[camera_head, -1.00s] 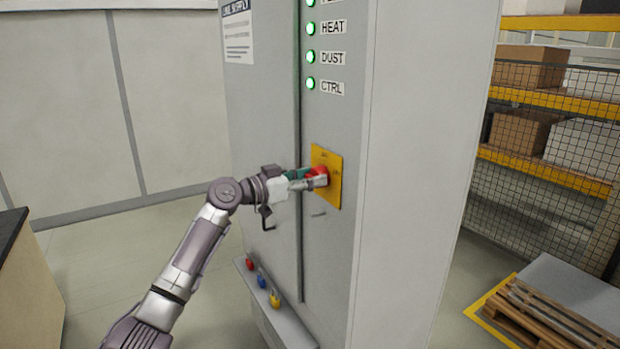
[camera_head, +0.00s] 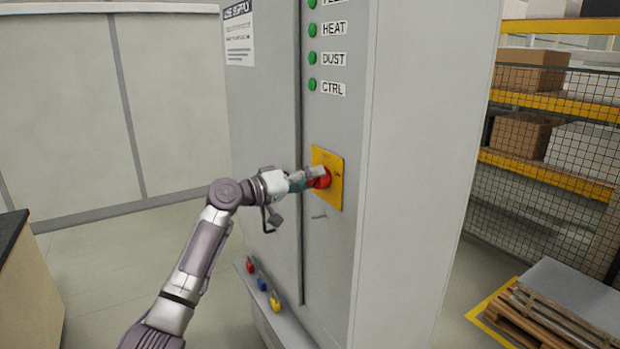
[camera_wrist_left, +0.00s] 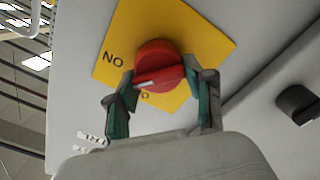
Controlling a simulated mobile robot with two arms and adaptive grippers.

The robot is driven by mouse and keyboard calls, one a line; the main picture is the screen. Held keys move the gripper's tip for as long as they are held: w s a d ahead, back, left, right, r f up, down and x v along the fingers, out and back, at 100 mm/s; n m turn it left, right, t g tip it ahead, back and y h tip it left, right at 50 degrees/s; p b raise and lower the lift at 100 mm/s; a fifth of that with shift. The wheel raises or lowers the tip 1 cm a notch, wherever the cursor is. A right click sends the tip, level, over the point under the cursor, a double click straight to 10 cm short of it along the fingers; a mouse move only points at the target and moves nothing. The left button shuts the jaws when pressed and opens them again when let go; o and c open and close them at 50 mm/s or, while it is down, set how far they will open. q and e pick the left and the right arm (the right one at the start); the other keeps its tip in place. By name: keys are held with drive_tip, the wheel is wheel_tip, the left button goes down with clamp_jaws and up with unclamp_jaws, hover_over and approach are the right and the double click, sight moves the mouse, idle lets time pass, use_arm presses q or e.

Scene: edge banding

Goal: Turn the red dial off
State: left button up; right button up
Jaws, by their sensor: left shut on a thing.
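The red dial (camera_head: 321,180) sits on a yellow plate (camera_head: 334,163) on the front of the grey cabinet. It also shows in the left wrist view as a round red dial (camera_wrist_left: 157,60) with a raised grip bar and a white mark, on the yellow plate (camera_wrist_left: 205,35). My left gripper (camera_head: 313,179) is at the dial. In the left wrist view its two green-padded fingers (camera_wrist_left: 162,85) close on the two ends of the grip bar. The indicator lamps (camera_head: 312,58) beside the labels are dull green, unlit. My right gripper is not in view.
A dark handle (camera_wrist_left: 298,104) stands out from the cabinet in the left wrist view. Below the dial, a ledge holds small red, blue and yellow padlocks (camera_head: 262,284). A mesh fence and shelves with boxes (camera_head: 530,70) are at the right, with a pallet (camera_head: 545,315) on the floor.

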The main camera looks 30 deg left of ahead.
use_arm(q)
drive_tip(key=n, duration=0.2)
drive_tip(key=n+p, duration=0.1)
drive_tip(key=shift+r+n, duration=0.2)
drive_tip(key=shift+n, duration=0.2)
drive_tip(key=shift+a+f+n+p, duration=0.15)
drive_tip(key=shift+n+p, duration=1.1)
drive_tip(key=shift+n, duration=0.95)
drive_tip(key=o, duration=1.2)
drive_tip(key=shift+w+f, duration=0.15)
drive_tip(key=shift+w, duration=0.05)
drive_tip(key=shift+c, duration=0.2)
